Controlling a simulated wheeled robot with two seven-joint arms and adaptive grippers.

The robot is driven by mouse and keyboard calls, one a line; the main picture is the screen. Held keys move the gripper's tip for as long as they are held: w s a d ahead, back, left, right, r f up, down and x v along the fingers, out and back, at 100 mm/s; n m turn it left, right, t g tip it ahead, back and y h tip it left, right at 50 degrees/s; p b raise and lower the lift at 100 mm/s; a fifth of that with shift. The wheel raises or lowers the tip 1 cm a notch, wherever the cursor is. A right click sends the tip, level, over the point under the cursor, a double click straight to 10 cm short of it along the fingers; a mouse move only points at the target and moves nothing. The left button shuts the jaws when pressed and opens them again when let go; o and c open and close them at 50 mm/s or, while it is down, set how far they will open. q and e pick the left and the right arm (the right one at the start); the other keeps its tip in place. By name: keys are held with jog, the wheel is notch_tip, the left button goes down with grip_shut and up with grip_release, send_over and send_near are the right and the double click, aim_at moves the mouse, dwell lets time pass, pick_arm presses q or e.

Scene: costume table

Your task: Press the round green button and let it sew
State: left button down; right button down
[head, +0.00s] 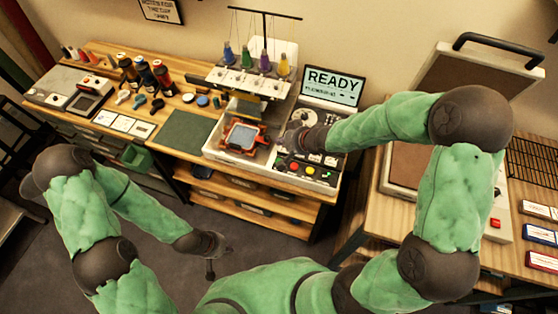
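The embroidery machine (252,82) stands at the back of the wooden table, with coloured thread cones on top. Its screen (333,86) reads READY. An orange hoop (243,136) sits under its heads. The control panel (312,177) carries a red round button (294,167) and a yellow one (308,170). A small green spot, perhaps the green button (290,158), shows just below my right gripper. My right gripper (285,143) hangs over the panel's left part; contact and finger opening are unclear. My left gripper (210,268) hangs low in front of the table, apart from everything.
Dark thread spools (146,76) and a green mat (188,134) lie left of the machine. A grey device (70,88) stands at the far left. A heat press (470,85) with an open lid stands on the right table. Floor is clear around my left gripper.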

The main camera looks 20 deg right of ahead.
jog(key=shift+f, duration=0.1)
notch_tip(320, 180, down, 8)
jog(key=b, duration=0.8)
jog(key=shift+b, duration=0.35)
jog(key=shift+f+b, duration=0.3)
jog(key=shift+f, duration=0.15)
dwell(0.6)
jog(key=shift+f, duration=0.3)
